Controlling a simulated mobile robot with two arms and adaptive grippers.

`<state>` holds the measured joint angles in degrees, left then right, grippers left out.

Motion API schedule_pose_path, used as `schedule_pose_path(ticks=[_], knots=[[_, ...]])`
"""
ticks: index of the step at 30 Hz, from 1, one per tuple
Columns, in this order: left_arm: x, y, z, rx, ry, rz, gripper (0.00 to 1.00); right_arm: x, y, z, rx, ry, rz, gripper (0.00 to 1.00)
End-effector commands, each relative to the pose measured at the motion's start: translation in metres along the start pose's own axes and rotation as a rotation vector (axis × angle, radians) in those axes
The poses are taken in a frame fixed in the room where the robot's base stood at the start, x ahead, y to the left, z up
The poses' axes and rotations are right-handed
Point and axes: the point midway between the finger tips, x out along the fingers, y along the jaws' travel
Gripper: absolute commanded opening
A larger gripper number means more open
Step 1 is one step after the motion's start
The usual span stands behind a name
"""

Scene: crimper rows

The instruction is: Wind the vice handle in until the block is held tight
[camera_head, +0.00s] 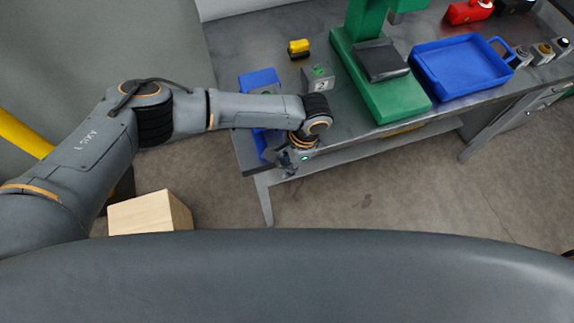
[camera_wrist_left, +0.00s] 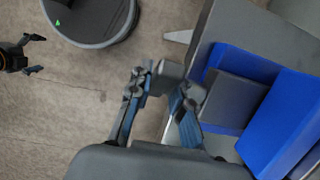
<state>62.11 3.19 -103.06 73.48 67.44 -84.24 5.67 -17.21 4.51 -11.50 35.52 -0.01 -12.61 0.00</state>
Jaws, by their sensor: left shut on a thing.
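The blue vice (camera_head: 260,80) stands at the bench's left end, partly hidden under my left arm. In the left wrist view its blue body (camera_wrist_left: 285,122) is at the right, with a dark grey piece (camera_wrist_left: 236,100) against the blue; I cannot tell whether this is the block or a jaw. My left gripper (camera_head: 282,160) is at the vice's near end, off the bench's front edge. In the wrist view the left gripper (camera_wrist_left: 166,82) is shut on a grey piece (camera_wrist_left: 167,75), apparently the vice handle. My right gripper (camera_wrist_left: 40,54) shows small at the left, fingers apart and empty.
On the bench (camera_head: 235,45) are a small grey block marked 2 (camera_head: 318,78), a yellow object (camera_head: 299,48), a green press (camera_head: 395,98) and a blue tray (camera_head: 462,68). A wooden box (camera_head: 150,213) is on the floor, below my left arm.

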Motion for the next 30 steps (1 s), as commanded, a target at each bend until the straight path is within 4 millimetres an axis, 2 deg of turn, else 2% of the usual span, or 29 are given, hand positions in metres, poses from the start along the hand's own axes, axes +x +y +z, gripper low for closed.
schedule_pose_path(ticks=[1, 6, 15, 30], knots=[[0.005, 0.002, -0.004, 0.001, -0.041, 0.003, 0.00, 0.009, 0.000, 0.001, 0.000, 0.000, 0.000, 0.92], [0.007, 0.003, -0.004, 0.002, -0.183, 0.003, 0.00, 0.025, 0.000, 0.002, 0.000, 0.000, 0.001, 0.92], [0.007, 0.002, -0.002, 0.001, -0.362, 0.003, 0.00, 0.048, 0.001, 0.005, 0.000, 0.000, 0.002, 0.92], [0.004, 0.002, 0.001, 0.002, -0.444, 0.003, 0.00, 0.057, 0.001, 0.005, 0.000, 0.000, 0.002, 0.92]])
